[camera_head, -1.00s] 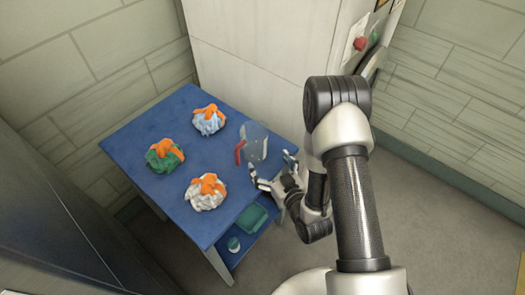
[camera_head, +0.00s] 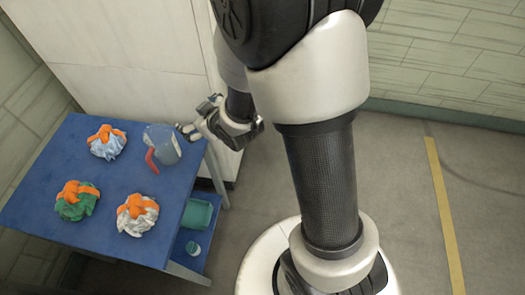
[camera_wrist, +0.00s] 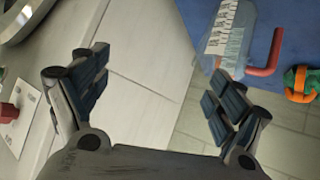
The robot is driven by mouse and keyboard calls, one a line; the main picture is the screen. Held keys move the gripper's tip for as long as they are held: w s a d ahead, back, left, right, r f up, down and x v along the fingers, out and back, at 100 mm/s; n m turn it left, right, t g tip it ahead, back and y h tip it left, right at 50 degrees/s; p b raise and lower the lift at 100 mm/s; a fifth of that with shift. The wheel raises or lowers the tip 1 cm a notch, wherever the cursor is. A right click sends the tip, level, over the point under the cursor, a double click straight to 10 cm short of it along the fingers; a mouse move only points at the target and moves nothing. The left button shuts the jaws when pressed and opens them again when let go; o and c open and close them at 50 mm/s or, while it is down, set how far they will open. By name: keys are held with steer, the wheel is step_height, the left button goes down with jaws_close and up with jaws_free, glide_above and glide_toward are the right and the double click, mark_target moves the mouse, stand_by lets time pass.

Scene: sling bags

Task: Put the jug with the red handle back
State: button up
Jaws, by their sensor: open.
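The jug (camera_head: 163,144) is clear bluish with a red handle (camera_head: 151,161). It stands upright on the blue table (camera_head: 110,183), near its right back edge. My gripper (camera_head: 199,118) is open and empty, just right of the jug, beside the table's edge. In the wrist view, the jug (camera_wrist: 229,38) shows at the upper right beyond the right finger, with its red handle (camera_wrist: 265,62) pointing away to the right. My open gripper (camera_wrist: 155,95) has only the cabinet front and floor between its fingers.
Bundles with orange straps stand on the table: pale blue (camera_head: 106,146), green (camera_head: 76,204) and white (camera_head: 137,217). A green bin (camera_head: 197,214) and a small jar (camera_head: 193,248) are on the lower shelf. A white cabinet (camera_head: 130,60) stands behind. Floor at right is clear.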

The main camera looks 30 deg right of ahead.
steer(key=s+d+r+m+g+h, duration=0.1)
steer(key=s+d+r+h, duration=0.1)
steer(key=s+d+r, duration=0.3)
steer(key=s+r+m+g, duration=0.1)
steer(key=s+r, duration=0.4)
steer(key=s, duration=0.6)
steer(key=s+r+m+g, duration=0.2)
steer(key=s+r+g, duration=0.2)
steer(key=s, duration=0.7)
steer(key=shift+s+r+m, duration=0.3)
steer(key=shift+s+r, duration=0.1)
steer(key=shift+r, duration=0.35)
